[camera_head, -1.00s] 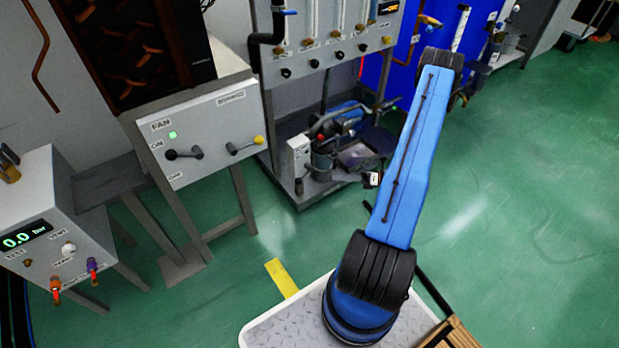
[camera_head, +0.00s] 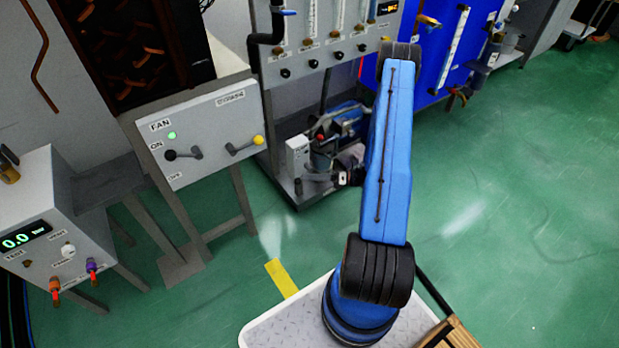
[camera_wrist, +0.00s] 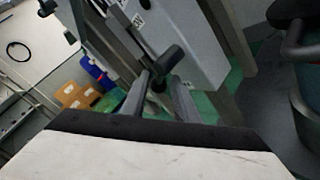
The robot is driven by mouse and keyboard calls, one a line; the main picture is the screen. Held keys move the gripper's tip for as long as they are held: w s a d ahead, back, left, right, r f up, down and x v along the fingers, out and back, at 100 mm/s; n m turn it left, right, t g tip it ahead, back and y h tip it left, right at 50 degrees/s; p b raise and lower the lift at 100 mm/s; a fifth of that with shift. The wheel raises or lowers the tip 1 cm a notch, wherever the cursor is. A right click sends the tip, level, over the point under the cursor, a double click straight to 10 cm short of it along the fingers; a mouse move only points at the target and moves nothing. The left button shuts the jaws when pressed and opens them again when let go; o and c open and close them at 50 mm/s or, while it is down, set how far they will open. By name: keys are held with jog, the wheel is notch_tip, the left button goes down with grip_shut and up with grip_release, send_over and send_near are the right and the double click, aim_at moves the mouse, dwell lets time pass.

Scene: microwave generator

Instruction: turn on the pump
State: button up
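The pump (camera_head: 345,122), with blue and dark parts, sits low on the frame under the grey valve panel in the head view. A small white box (camera_head: 298,157) stands at its left. My wrist, dark with a white label, is just right of this box and hides part of the pump's lower area. In the wrist view the two grey fingers of my gripper (camera_wrist: 160,92) are apart. A black handle (camera_wrist: 170,60) on a light grey box (camera_wrist: 195,35) shows just beyond the fingertips. I cannot tell which box this is, or whether the fingers touch the handle.
The fan box (camera_head: 205,135) has a black and a yellow lever and a lit green lamp. A pressure unit (camera_head: 50,210) reading 0.0 stands at left. A dark round vessel (camera_wrist: 308,85) is close at right in the wrist view. Green floor (camera_head: 510,230) is clear at right.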

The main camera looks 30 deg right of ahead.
grip_shut()
dwell(1.4)
